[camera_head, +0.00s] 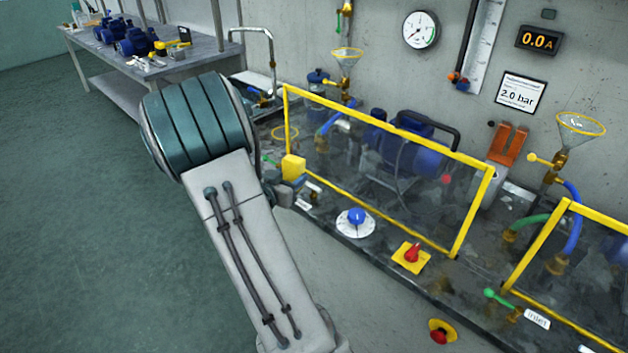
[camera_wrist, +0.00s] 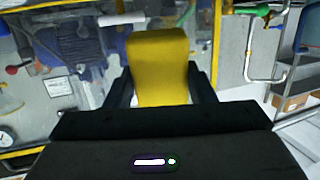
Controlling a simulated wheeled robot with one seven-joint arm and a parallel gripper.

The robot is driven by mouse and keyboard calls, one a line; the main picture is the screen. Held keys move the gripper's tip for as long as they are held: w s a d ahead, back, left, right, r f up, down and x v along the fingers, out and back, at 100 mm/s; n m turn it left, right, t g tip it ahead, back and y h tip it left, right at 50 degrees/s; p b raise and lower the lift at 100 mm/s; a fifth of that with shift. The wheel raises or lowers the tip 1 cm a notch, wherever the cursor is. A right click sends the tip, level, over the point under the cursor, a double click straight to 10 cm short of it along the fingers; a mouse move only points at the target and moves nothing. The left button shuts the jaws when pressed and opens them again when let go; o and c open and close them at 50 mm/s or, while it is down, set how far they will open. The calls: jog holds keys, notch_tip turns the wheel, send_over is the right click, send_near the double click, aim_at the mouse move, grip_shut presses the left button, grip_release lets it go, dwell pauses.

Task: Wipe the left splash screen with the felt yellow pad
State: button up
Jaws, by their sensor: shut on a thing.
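The left splash screen (camera_head: 385,165) is a clear panel in a yellow frame, standing in front of a blue pump in the head view. In the wrist view the screen's yellow frame edge (camera_wrist: 216,45) shows right of the pad. The yellow pad (camera_head: 293,168) is at the screen's left part in the head view; whether it touches the panel I cannot tell. My gripper (camera_wrist: 160,90) is shut on the pad (camera_wrist: 158,62), which stands out between the fingers. In the head view my arm hides most of the gripper.
A blue knob (camera_head: 356,217) and a red switch on a yellow plate (camera_head: 411,256) sit below the screen. A second yellow-framed screen (camera_head: 540,245) stands at right. A glass funnel (camera_head: 347,56) rises behind the left screen. A side table (camera_head: 150,65) holds pumps at the back left.

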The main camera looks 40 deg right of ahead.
aim_at(366, 163)
jog(key=s+d+r+m+g+h+b, duration=0.1)
jog(key=s+d+r+m+g+h, duration=0.25)
jog(key=s, duration=0.25)
jog(key=shift+n+y, duration=0.25)
jog(key=shift+d+r+b, duration=0.2)
jog(key=shift+d+b, duration=0.05)
jog(key=shift+d, duration=1.1)
jog(key=shift+d+r+b, duration=0.2)
jog(key=shift+d+b, duration=0.05)
jog(key=shift+d, duration=1.1)
jog(key=shift+w+d, duration=0.15)
jog(key=shift+d, duration=0.6)
jog(key=shift+s+d+b, duration=0.15)
jog(key=shift+s+b, duration=0.15)
jog(key=shift+s, duration=1.6)
jog(key=shift+s+d+b, duration=0.15)
jog(key=shift+s+b, duration=0.15)
jog(key=shift+s, duration=1.6)
jog(key=shift+w, duration=0.1)
